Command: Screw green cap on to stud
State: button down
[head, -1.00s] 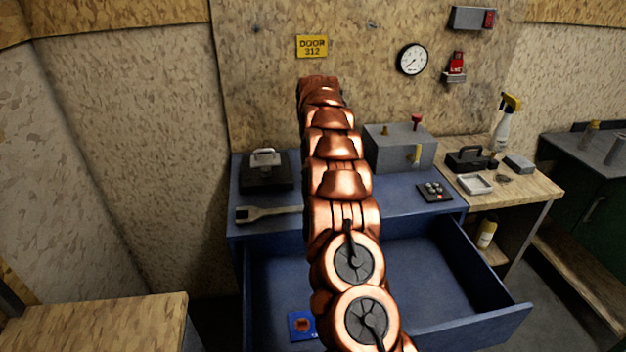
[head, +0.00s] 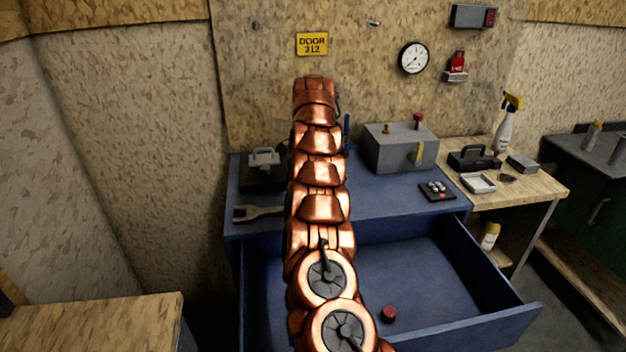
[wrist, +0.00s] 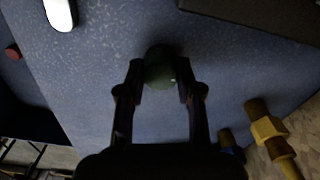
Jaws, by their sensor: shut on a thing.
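My gripper (wrist: 160,88) is shut on the dark green cap (wrist: 160,64) in the wrist view, with one finger on each side of it. Blue bench surface shows below and around the cap. In the head view my arm hides the gripper and cap. A grey box (head: 385,150) on the bench carries a small brass stud (head: 386,128), a red-topped stud (head: 418,119) and a yellow piece (head: 419,154). I cannot tell which stud the task means. A blue upright piece (head: 346,128) shows just right of my arm.
The blue bench's drawer (head: 485,270) stands open with a red cap (head: 389,314) in it. A small black panel (head: 437,191) lies right. The wrist view shows yellow-brown fittings (wrist: 265,128) at lower right.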

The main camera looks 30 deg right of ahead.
jog(key=m+p, duration=0.1)
jog(key=m, duration=0.2)
jog(key=shift+r, duration=0.15)
jog(key=shift+m, duration=0.5)
jog(key=c, duration=0.7)
grip_release()
jog(key=shift+c, duration=0.7)
